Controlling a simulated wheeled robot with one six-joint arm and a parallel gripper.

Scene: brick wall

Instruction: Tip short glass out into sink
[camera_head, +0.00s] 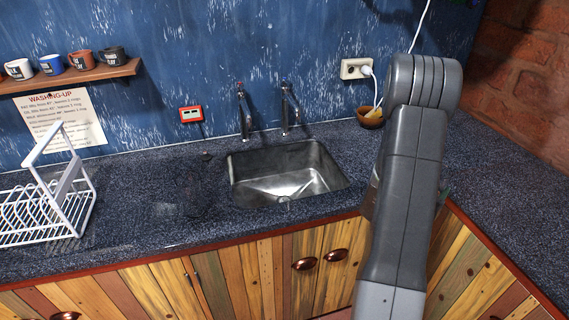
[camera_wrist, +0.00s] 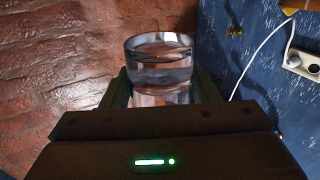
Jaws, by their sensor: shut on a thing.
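The short glass (camera_wrist: 160,62) is clear and stands between the fingers of my gripper (camera_wrist: 163,92) in the wrist view. My gripper is shut on it, and the glass looks upright with its rim at the top. A level line inside looks like clear liquid, but I cannot be sure. In the head view my arm hides the gripper and the glass. The steel sink (camera_head: 285,175) is set in the counter, left of my arm, and its basin looks empty.
Two taps (camera_head: 244,110) stand behind the sink. A white dish rack (camera_head: 62,195) is at the left on the speckled counter (camera_head: 160,205). A small brown bowl (camera_head: 370,117) sits by the wall socket (camera_head: 356,69). A brick wall (camera_head: 525,75) closes the right side.

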